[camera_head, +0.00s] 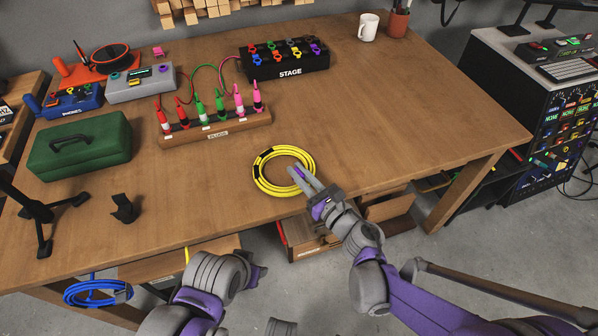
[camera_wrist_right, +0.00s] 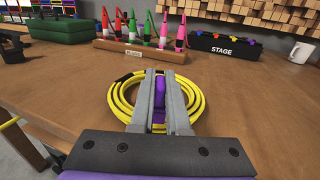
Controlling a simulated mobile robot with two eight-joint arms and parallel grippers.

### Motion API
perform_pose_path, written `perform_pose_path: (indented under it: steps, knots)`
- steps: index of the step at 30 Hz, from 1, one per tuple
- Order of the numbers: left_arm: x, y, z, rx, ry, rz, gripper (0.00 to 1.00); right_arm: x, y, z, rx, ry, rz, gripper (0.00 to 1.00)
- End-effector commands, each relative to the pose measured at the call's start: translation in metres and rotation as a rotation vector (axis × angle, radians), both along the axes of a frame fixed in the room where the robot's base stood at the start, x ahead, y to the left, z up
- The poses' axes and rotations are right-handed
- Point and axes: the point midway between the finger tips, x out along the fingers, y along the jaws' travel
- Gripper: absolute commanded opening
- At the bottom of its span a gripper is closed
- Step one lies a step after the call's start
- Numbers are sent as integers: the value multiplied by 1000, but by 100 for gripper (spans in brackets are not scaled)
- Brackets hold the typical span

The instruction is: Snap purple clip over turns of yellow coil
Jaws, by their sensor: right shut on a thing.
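The yellow coil (camera_head: 258,178) lies on the wooden table near its front edge, with black bands around it. It also shows in the right wrist view (camera_wrist_right: 121,97), behind the fingers. My right gripper (camera_head: 298,174) is at the coil's right side, its fingertips over the turns. It is shut on the purple clip (camera_wrist_right: 159,88), which shows between the two grey fingers. The fingers hide most of the clip, and I cannot tell whether it is around the turns. My left arm shows at the bottom of the head view, but its fingers are not visible.
The STAGE box (camera_head: 285,62) with coloured clips stands at the back. The PLUGS rack (camera_head: 215,128) holds several plugs. A green case (camera_head: 80,148) and a black stand (camera_head: 42,213) are at left. A white mug (camera_head: 368,27) is at the back right. The table's right side is clear.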

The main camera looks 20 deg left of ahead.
Motion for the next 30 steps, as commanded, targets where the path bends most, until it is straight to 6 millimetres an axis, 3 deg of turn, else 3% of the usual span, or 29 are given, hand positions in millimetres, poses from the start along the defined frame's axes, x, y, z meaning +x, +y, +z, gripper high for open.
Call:
perform_pose_path:
  steps: [30]
  knots:
    - [1, 0, -10, 0, 3, 0, 50, 0, 0, -11, 0, 0, 0, 0]
